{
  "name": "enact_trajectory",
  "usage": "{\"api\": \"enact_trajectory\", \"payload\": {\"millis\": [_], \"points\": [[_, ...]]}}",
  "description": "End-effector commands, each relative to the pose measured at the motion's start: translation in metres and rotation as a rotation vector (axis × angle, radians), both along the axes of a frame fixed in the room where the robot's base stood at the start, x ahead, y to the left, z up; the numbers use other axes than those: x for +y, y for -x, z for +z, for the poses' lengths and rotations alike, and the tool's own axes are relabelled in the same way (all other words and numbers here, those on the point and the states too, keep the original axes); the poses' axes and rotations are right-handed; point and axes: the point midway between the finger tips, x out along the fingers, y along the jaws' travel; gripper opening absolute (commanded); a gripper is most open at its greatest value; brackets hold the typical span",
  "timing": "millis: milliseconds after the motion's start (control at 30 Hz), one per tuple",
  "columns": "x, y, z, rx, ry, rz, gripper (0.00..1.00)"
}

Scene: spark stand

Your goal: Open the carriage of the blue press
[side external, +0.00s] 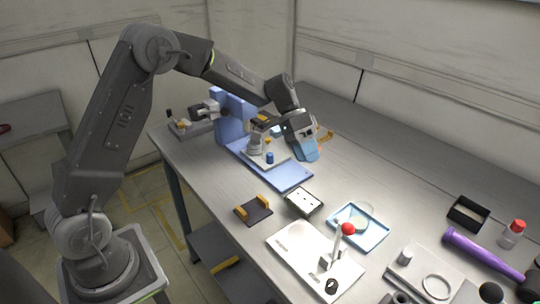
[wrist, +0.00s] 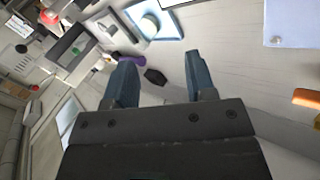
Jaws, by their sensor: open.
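The blue press (side external: 232,112) stands at the back left of the bench, with its long blue base (side external: 290,177) running toward the front right. Its pale carriage (side external: 270,162) sits on the base and bears a small blue knob (side external: 269,157). My gripper (side external: 308,156) is just to the right of the carriage, above the bench, and looks empty. I cannot tell whether it touches the press. In the wrist view my gripper's two blue fingers (wrist: 158,62) are spread with a clear gap and nothing between them.
A dark tray with yellow ends (side external: 254,210), a small white-topped box (side external: 304,202) and a light blue tray (side external: 372,238) lie in front. A white panel with a red-knobbed lever (side external: 290,245) is nearer. A purple cylinder (side external: 482,255) lies at right. The back right bench is clear.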

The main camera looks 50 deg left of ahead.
Motion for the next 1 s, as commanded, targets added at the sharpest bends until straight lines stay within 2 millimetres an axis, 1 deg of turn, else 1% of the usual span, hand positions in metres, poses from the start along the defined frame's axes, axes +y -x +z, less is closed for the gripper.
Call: {"api": "enact_trajectory", "payload": {"millis": [33,200,300,400,533,667,767,1000], "points": [[0.022,-0.005,0.005,-0.027,-0.092,-0.035,0.51],[0.093,-0.012,0.019,-0.067,-0.391,-0.126,0.51],[0.126,-0.014,0.028,-0.074,-0.522,-0.149,0.51],[0.148,-0.014,0.035,-0.075,-0.608,-0.161,0.51],[0.159,-0.014,0.035,-0.073,-0.65,-0.166,0.51],[0.159,-0.014,0.022,-0.07,-0.651,-0.168,0.51],[0.159,-0.013,0.005,-0.069,-0.65,-0.169,0.51],[0.158,-0.013,-0.046,-0.069,-0.649,-0.169,0.51]]}}
